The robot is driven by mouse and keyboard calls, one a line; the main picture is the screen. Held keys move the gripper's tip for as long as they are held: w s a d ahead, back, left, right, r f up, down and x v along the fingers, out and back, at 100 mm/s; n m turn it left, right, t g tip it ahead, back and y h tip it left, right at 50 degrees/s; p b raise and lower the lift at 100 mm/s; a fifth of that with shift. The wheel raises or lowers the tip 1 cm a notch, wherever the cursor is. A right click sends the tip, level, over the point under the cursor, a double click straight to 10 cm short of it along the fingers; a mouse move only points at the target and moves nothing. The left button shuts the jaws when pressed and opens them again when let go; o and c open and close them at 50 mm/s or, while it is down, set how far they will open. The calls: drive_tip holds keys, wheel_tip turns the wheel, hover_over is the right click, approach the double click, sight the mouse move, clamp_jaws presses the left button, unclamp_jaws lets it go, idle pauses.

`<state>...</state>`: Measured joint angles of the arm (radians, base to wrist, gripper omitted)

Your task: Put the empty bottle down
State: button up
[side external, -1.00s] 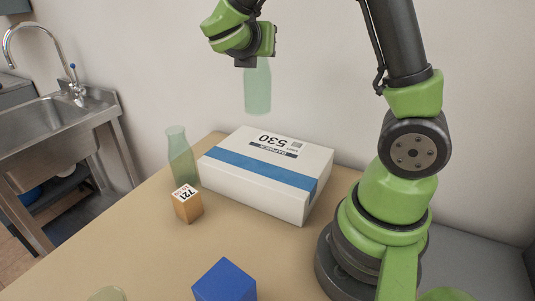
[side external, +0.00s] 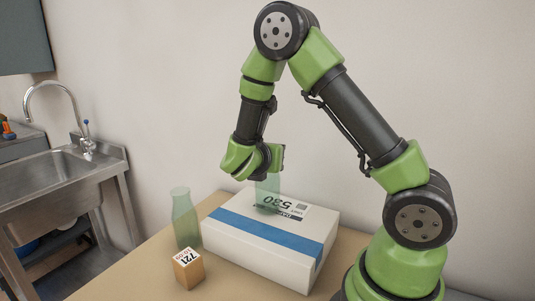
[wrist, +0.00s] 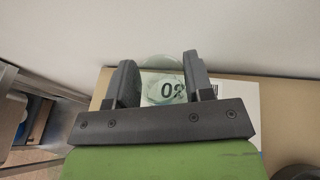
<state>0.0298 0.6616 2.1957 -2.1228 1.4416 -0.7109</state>
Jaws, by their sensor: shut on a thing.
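My gripper (side external: 262,165) is shut on a translucent green bottle (side external: 267,194), which hangs upright below it over the white box's top. I cannot tell whether its base touches the box. In the wrist view the bottle (wrist: 160,72) is between the two dark fingers of my gripper (wrist: 165,70), with box print showing through it. A second translucent green bottle (side external: 184,222) stands upright on the table, left of the box.
The white box (side external: 260,252) with a blue stripe and printed label lies on the tan table (side external: 120,281). A small orange-brown cube (side external: 187,273) marked 721 sits in front of the standing bottle. A steel sink (side external: 70,180) is at the left, a plain wall behind.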

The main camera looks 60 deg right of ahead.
drive_tip(key=shift+f, duration=0.15)
drive_tip(key=o, duration=1.3)
drive_tip(key=shift+o, duration=0.2)
